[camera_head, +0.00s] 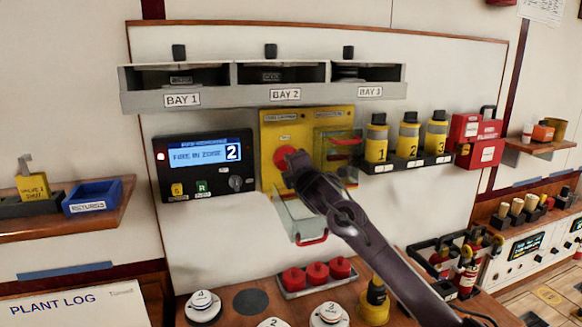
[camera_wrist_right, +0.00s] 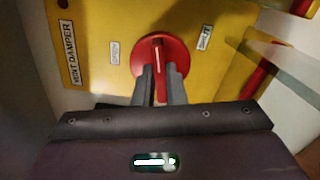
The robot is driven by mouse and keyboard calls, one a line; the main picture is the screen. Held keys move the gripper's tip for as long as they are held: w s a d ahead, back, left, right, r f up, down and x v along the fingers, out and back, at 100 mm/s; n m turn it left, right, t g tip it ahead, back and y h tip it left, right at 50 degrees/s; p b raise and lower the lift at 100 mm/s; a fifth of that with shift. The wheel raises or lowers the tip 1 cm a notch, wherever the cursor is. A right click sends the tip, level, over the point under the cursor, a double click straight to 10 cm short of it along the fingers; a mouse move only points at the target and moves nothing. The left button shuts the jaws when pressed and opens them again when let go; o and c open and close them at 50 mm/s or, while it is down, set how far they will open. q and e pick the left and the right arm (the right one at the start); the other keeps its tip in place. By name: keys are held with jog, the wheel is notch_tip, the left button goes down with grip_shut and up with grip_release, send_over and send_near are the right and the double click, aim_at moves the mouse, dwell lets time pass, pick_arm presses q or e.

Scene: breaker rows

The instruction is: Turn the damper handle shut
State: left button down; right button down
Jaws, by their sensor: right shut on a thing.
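The damper handle (camera_head: 282,157) is a round red knob on the yellow panel (camera_head: 272,125) in the middle of the head view. In the right wrist view the red handle (camera_wrist_right: 158,48) carries a pale line running nearly up and down. A label beside it reads VENT DAMPER. Two small labels sit left and right of the handle, too blurred to read. My right gripper (camera_head: 291,163) reaches in from the lower right. In the wrist view its fingers (camera_wrist_right: 160,74) are shut on the handle's raised middle part. My left gripper is not in view.
A clear cover with a red handle (camera_head: 312,240) hangs open below the panel, close to my right arm. Another clear cover (camera_head: 338,145) is right of the knob. A blue display (camera_head: 203,155) reads fire in zone 2. Yellow bottles (camera_head: 377,143) stand on a shelf to the right.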

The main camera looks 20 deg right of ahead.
jog(key=shift+m, duration=1.3)
jog(key=shift+f, duration=0.1)
jog(key=c, duration=1.5)
grip_release()
jog(key=shift+d, duration=0.1)
